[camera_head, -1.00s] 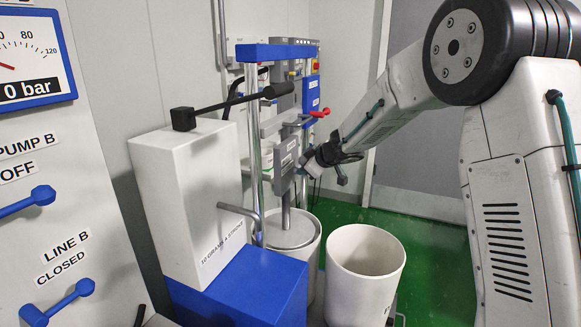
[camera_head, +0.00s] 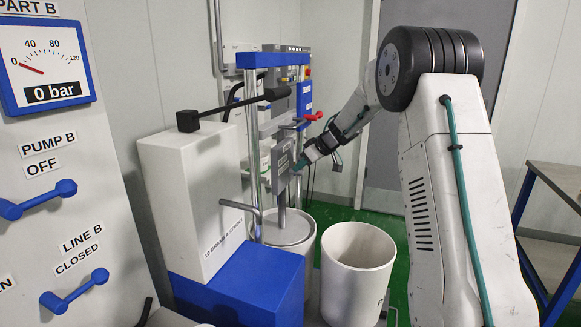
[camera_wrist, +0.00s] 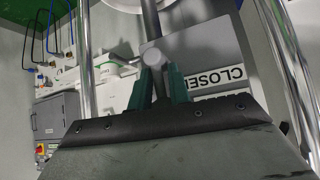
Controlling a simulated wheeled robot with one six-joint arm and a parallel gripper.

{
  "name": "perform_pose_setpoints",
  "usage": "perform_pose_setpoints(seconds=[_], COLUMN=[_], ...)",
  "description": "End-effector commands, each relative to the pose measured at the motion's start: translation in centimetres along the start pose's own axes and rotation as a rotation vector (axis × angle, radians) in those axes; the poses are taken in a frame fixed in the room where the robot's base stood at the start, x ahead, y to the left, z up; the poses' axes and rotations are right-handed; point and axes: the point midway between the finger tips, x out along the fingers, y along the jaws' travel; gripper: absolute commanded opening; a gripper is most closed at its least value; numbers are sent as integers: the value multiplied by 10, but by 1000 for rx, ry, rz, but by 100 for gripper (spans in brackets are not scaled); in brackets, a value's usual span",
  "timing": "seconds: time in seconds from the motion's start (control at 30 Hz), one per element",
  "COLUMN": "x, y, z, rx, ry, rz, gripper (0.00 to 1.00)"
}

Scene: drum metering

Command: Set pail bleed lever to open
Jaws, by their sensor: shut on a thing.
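My gripper (camera_wrist: 161,84) has its two teal fingers shut on a small grey lever (camera_wrist: 153,57) with a rounded end. The lever is on a grey box (camera_wrist: 205,48) that carries a CLOSED label (camera_wrist: 219,79), upside down in the wrist view. The lever is too small and hidden there to make out.
A red handle (camera_head: 312,116) is just above my gripper. Metal posts (camera_wrist: 84,60) flank the box. An empty white pail (camera_head: 357,262) stands in front. A white dosing unit (camera_head: 195,190) is at left, a dark table (camera_head: 556,180) at right.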

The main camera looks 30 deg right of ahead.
Motion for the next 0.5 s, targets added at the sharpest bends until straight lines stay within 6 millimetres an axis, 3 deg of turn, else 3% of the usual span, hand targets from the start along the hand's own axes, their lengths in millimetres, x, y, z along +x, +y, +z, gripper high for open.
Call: perform_pose_setpoints(seconds=[0.37,0.4,0.5], x=[-1,-1,-2], y=[3,4,4], z=[-5,-5,-4], rx=[0,0,1], ry=[9,9,8], rz=[9,10,9], gripper=[0,30,32])
